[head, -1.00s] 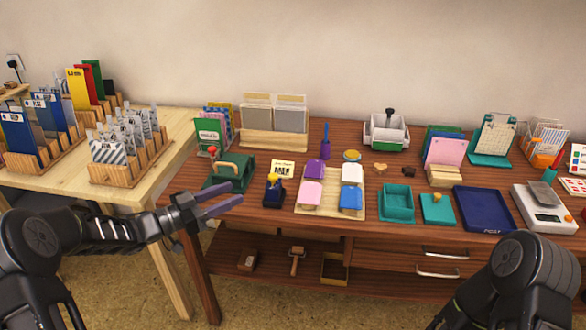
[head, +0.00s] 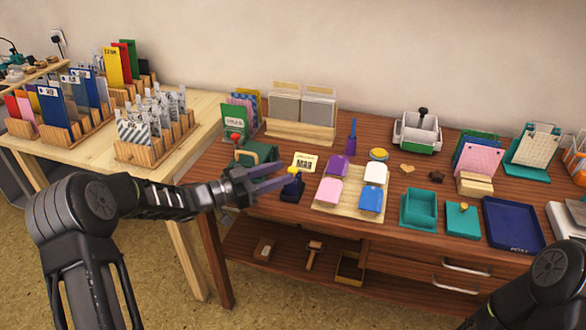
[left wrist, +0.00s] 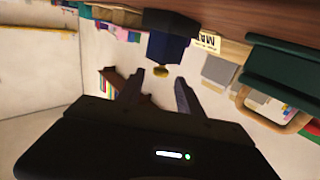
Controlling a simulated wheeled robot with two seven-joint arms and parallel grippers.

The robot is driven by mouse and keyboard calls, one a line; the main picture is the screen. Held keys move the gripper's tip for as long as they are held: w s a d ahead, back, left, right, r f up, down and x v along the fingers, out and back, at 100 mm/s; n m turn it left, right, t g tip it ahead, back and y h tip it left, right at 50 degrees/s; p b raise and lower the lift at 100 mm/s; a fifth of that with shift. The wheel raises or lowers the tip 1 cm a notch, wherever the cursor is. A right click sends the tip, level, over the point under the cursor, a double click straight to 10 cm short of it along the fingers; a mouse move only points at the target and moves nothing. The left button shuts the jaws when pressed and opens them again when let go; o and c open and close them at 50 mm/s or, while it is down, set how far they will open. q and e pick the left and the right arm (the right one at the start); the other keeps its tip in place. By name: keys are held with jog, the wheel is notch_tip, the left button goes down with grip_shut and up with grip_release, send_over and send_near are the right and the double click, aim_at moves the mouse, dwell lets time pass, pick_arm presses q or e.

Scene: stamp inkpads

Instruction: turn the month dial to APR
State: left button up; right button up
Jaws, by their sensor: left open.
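A small navy stamp (head: 291,190) with a yellow knob (head: 294,170) stands near the front edge of the brown table. A cream card (head: 305,162) behind it carries dark letters that seem to read MAR. My left gripper (head: 274,183) is open, its fingertips close to the stamp's left side. In the left wrist view the navy stamp (left wrist: 168,48) appears upside down, and its yellow knob (left wrist: 161,71) lies between or just beyond the open fingertips (left wrist: 161,82). I cannot tell whether they touch. My right gripper is out of view.
A green device with a wooden handle (head: 256,151) stands close behind my left gripper. A wooden tray (head: 349,193) with colored pads lies right of the stamp. Teal boxes (head: 418,209) and a navy tray (head: 513,224) are further right.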

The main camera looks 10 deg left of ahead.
aim_at(293, 168)
pick_arm(q)
jog(key=x, duration=0.4)
jog(key=shift+w+d, duration=0.15)
jog(key=shift+c, duration=0.4)
grip_shut()
